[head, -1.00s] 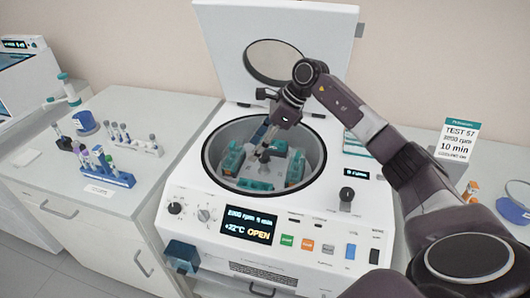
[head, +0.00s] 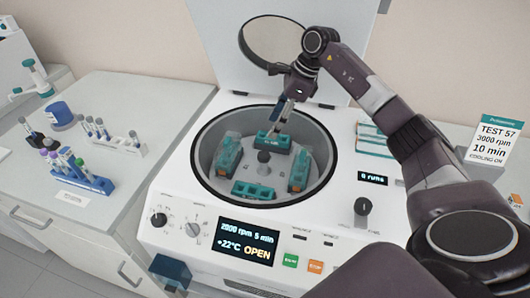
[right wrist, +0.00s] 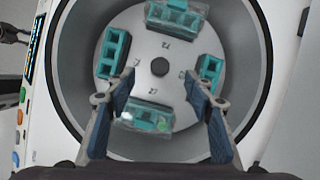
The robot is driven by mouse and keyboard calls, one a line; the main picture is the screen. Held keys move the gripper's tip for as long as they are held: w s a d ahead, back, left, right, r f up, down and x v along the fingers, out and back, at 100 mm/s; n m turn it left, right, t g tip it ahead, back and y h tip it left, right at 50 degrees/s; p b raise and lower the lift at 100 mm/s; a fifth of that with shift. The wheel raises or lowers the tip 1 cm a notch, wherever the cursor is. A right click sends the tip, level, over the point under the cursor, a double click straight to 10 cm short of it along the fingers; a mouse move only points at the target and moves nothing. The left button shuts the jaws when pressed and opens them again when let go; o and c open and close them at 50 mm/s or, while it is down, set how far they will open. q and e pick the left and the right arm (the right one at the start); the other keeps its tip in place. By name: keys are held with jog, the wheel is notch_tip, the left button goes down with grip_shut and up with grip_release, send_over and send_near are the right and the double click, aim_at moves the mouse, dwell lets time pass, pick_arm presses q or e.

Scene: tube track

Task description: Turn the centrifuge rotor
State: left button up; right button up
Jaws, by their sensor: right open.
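The centrifuge rotor (head: 265,174) sits in the round bowl of the open centrifuge, around a dark central hub (head: 263,157). It carries several teal buckets: one at the back (head: 273,142), one at the left (head: 228,157), one at the right (head: 299,171), one at the front (head: 254,190). My right gripper (head: 278,122) reaches into the bowl over the back bucket. In the right wrist view its open fingers (right wrist: 161,90) stand either side of the nearest bucket (right wrist: 145,117); I cannot tell whether they touch it. My left gripper is not in view.
The raised lid (head: 290,40) stands behind the bowl. The front panel display (head: 247,241) reads OPEN. A blue tube rack (head: 83,180) and a white rack (head: 115,143) stand on the left bench. A test card (head: 495,140) stands at the right.

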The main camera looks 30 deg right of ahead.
jog(key=b, duration=0.5)
send_near(264, 154)
jog(key=f, duration=0.1)
jog(key=p+x, duration=0.1)
jog(key=x, duration=0.3)
jog(key=p+x, duration=0.1)
jog(key=x, duration=0.3)
jog(key=shift+w+a+r, duration=0.1)
jog(key=shift+a, duration=0.1)
grip_shut()
